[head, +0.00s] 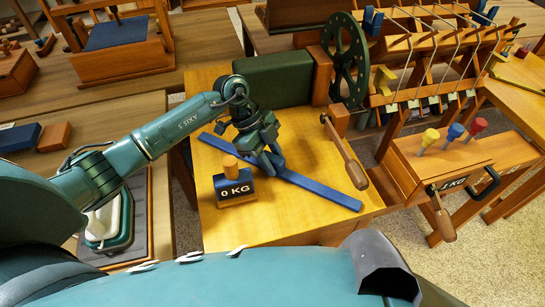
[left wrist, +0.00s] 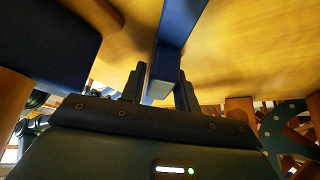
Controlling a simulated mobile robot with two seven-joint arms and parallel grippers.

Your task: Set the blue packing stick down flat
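The blue packing stick (head: 322,190) is a long flat bar over the yellow wooden table top (head: 305,222), running from upper left to lower right. My left gripper (head: 268,160) points down at it near its middle. In the left wrist view the stick (left wrist: 172,45) passes between the two fingers (left wrist: 160,88), which sit close against both sides. The gripper looks shut on it. Whether the stick touches the table or hangs just above it I cannot tell. My right gripper is not in view.
A dark block marked 0 KG with a wooden knob (head: 234,188) stands just in front of the stick. A wooden-handled crank (head: 345,155) is at the right, below a green wheel (head: 346,60). A green box (head: 272,80) is behind. The table's front area is clear.

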